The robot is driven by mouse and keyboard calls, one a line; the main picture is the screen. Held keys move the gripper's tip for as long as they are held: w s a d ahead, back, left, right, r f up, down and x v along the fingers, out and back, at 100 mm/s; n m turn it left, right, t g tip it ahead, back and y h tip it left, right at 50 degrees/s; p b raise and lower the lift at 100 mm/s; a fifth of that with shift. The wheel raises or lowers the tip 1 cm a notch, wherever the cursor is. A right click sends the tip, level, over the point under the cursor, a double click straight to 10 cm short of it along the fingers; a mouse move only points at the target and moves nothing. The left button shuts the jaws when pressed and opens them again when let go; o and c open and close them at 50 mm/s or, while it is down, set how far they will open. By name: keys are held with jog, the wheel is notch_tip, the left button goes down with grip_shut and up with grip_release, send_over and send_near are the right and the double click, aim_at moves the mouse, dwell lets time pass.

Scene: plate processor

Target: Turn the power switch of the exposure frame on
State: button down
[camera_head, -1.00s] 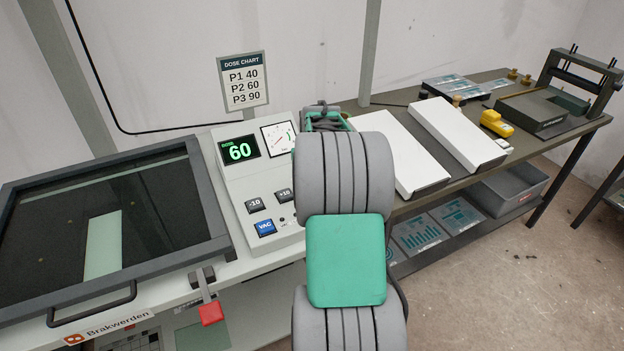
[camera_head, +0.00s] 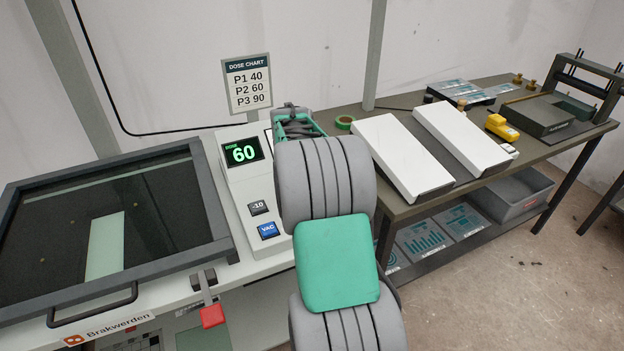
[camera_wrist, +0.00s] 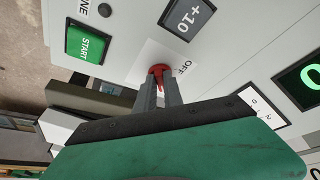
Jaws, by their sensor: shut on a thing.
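The exposure frame (camera_head: 218,222) stands at the left of the head view, its dark glass lid down. Its control panel (camera_head: 234,186) is partly hidden behind my arm. In the wrist view the red power switch lever (camera_wrist: 160,71) sticks out of a white label plate with "OFF" readable beside it. My gripper (camera_wrist: 159,90) has its two grey fingers close around the lever, shut on it. The lever's base and any "ON" mark are hidden or not readable. In the head view the fingers are hidden behind my arm.
The panel display (camera_head: 243,152) reads 60. The wrist view shows a green START button (camera_wrist: 88,42) and a +10 button (camera_wrist: 186,16) close to the switch. A blue VAC button (camera_head: 268,231) is left of my arm. White boards (camera_head: 400,155) lie on the right-hand table.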

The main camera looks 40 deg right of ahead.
jog(key=shift+r, duration=0.1)
jog(key=c, duration=1.5)
grip_release()
jog(key=shift+o, duration=0.2)
jog(key=v, duration=0.7)
jog(key=shift+a+r, duration=0.15)
jog(key=shift+r, duration=0.15)
